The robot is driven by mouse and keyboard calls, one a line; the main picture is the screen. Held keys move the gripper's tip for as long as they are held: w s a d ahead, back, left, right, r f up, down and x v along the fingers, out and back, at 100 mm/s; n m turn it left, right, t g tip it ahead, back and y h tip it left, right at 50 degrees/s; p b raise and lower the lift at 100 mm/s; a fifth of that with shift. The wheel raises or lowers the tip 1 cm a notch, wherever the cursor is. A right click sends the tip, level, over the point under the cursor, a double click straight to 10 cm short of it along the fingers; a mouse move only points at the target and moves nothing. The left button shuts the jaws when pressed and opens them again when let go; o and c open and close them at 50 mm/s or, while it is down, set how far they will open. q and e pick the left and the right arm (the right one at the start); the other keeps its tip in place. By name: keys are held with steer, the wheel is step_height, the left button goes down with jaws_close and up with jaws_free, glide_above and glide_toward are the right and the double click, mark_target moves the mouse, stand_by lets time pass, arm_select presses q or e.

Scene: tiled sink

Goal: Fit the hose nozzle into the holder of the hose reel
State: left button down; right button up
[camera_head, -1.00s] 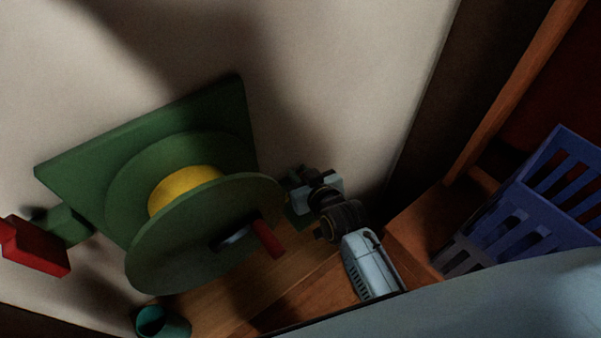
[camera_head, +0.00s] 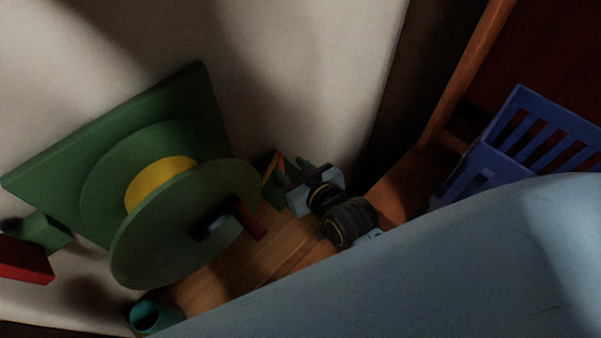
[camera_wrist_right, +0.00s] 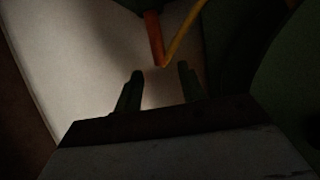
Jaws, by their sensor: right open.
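The green hose reel (camera_head: 185,225) with its yellow drum (camera_head: 160,183) stands against the pale wall in the head view. A thin orange and yellow V-shaped piece (camera_head: 272,166), perhaps the nozzle and hose end, shows beside a small green block (camera_head: 278,193) at the reel's right. It also shows in the right wrist view, orange part (camera_wrist_right: 155,38) and yellow part (camera_wrist_right: 182,36). My right gripper (camera_head: 297,168) is open and empty, just right of this piece. In the right wrist view its fingertips (camera_wrist_right: 160,70) are apart, near the V's lower point. I cannot tell whether the nozzle sits in the holder. My left gripper is out of view.
The reel's red crank handle (camera_head: 249,221) sticks out toward me. A red block (camera_head: 25,260) is at the far left. A teal cup (camera_head: 150,317) stands below the reel. A blue crate (camera_head: 535,135) is at the right. The wooden surface (camera_head: 245,260) between is bare.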

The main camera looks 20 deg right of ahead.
steer(key=s+f+g, duration=0.3)
steer(key=s+f, duration=0.3)
steer(key=f, duration=0.6)
steer(key=s+f+g, duration=0.3)
steer(key=s+f, duration=0.3)
steer(key=f, duration=0.7)
steer(key=s+d+f+g+h, duration=0.1)
steer(key=s+d+f+g, duration=0.2)
steer(key=s+d+f, duration=0.2)
steer(key=s+d+f+g+h, duration=0.1)
steer(key=s+d+f+g, duration=0.2)
steer(key=s+f, duration=0.8)
steer(key=s+d, duration=0.2)
steer(key=s, duration=0.5)
steer(key=shift+s+f+n, duration=0.15)
steer(key=shift+s+n, duration=0.1)
steer(key=shift+n, duration=0.05)
steer(key=shift+a, duration=0.1)
step_height(320, 180, down, 4)
steer(key=b, duration=0.3)
